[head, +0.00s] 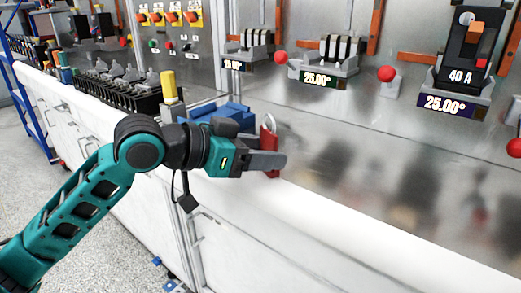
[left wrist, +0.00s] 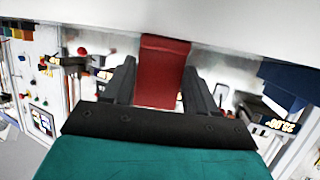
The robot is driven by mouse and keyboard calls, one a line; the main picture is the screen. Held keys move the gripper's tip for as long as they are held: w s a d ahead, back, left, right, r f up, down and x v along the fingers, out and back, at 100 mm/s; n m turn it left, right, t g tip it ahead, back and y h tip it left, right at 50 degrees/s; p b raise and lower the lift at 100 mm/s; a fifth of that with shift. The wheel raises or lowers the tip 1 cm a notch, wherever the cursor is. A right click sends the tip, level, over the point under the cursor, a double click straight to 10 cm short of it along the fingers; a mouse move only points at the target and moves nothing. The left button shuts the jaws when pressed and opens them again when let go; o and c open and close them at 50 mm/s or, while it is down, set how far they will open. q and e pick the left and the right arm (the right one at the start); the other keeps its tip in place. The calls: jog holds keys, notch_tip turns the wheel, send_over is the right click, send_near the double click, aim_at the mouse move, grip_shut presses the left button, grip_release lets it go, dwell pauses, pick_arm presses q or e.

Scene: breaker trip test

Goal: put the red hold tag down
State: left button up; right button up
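The red hold tag (head: 270,148) is upright at the front edge of the steel counter, with a metal ring at its top. My left gripper (head: 268,161) is around it, and one finger covers part of the tag in the head view. In the left wrist view the red tag (left wrist: 160,72) fills the gap between the two fingers (left wrist: 159,84), which meet its sides. Whether the tag's lower end touches the counter is hidden. My right gripper is not in view.
The steel counter (head: 350,185) is bare to the right of the tag. A blue object (head: 232,112) lies just behind the gripper. A black rack (head: 120,95) stands at left.

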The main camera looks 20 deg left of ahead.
pick_arm(q)
jog(key=o, duration=0.3)
jog(key=shift+r, duration=0.2)
jog(key=shift+b+v, duration=0.3)
jog(key=shift+v, duration=5.65)
jog(key=shift+s+f, duration=0.1)
